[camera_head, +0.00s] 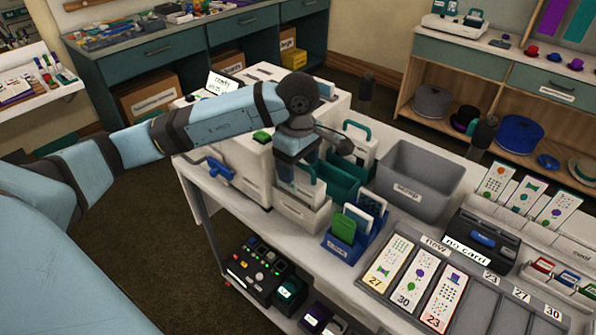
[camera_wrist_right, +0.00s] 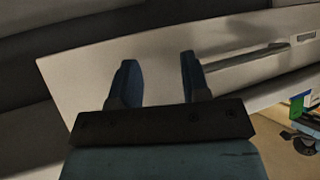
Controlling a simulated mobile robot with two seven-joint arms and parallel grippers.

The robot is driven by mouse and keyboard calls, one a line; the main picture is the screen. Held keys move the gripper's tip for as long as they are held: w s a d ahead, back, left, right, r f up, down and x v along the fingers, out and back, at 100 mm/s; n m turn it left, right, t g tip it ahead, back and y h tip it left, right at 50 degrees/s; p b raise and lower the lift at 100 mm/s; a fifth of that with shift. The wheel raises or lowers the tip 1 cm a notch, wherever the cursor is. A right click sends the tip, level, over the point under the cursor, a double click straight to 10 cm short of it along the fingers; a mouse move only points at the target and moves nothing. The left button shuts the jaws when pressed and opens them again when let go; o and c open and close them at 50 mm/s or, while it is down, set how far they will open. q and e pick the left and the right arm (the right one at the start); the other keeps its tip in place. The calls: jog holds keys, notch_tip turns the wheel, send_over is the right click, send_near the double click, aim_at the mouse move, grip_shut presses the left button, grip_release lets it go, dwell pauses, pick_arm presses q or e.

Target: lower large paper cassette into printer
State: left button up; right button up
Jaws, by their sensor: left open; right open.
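My left gripper (camera_head: 298,186) reaches in from the left and points down over a low white holder (camera_head: 302,214) on the table. It is open. A pale upright piece, possibly a paper cassette (camera_head: 315,190), stands in the holder by the fingers; the gripper partly hides it, and I cannot tell whether they touch. A white machine with a green button, possibly the printer (camera_head: 243,160), stands just left of the holder, partly behind my arm. My right gripper (camera_wrist_right: 155,80) is open and empty before a pale panel.
A grey bin (camera_head: 420,178) and a blue holder with cards (camera_head: 355,225) stand right of the gripper. A sloped rack (camera_head: 405,290) holds numbered cards. A black button box (camera_head: 262,272) sits on the lower shelf. Cabinets line the walls behind.

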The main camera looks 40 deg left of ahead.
pick_arm(q)
notch_tip(320, 180, up, 11)
dwell(0.7)
jog(key=shift+f, duration=0.1)
